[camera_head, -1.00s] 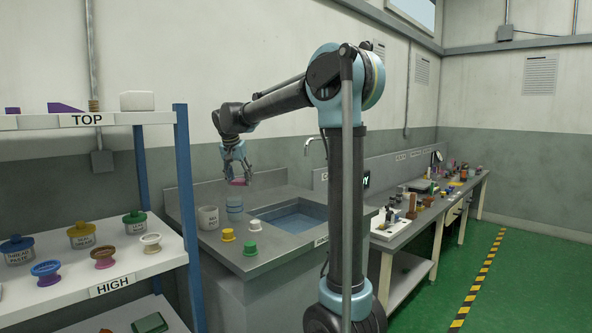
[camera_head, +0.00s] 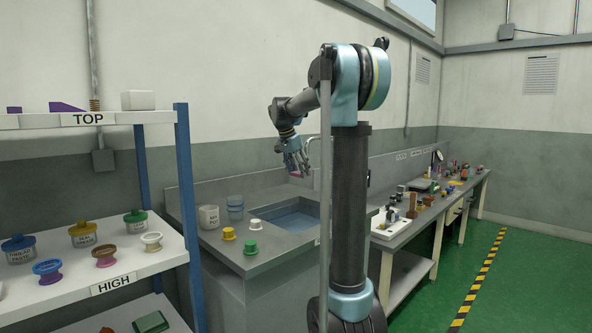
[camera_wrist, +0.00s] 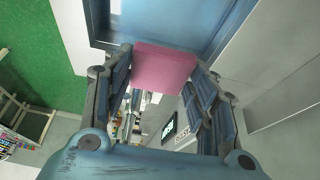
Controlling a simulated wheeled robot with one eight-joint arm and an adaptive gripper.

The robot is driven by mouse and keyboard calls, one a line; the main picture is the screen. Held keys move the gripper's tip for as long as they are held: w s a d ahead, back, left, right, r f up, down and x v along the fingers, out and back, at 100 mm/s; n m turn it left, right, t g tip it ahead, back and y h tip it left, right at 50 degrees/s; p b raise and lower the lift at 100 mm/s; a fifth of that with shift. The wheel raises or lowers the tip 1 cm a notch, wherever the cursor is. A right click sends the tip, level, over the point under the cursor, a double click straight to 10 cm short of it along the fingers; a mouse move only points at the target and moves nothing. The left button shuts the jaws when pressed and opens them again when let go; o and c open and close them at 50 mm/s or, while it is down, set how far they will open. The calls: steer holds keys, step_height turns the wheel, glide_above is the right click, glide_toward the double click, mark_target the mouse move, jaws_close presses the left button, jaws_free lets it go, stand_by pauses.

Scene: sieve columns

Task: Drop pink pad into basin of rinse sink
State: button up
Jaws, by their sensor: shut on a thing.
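The pink pad (camera_wrist: 163,72) is held between the fingers of my gripper (camera_wrist: 163,85) in the wrist view. In the head view my gripper (camera_head: 298,172) is shut on the pad (camera_head: 297,174), which shows as a small pink patch at the fingertips. They are above the rinse sink, over or close to the far side of its blue basin (camera_head: 297,222); the exact height is hard to tell. The blue basin floor (camera_wrist: 185,22) shows beyond the pad in the wrist view.
A white labelled pot (camera_head: 208,217) and a blue jar (camera_head: 235,207) stand left of the basin. Yellow (camera_head: 228,234), white (camera_head: 255,224) and green (camera_head: 250,246) knobbed pieces stand on the near-left counter. A cluttered bench (camera_head: 408,228) lies to the right. A shelf (camera_head: 140,258) stands left.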

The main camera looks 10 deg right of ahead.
steer(key=shift+f, duration=2.35)
steer(key=o, duration=0.8)
steer(key=v, duration=1.2)
steer(key=shift+f, duration=0.1)
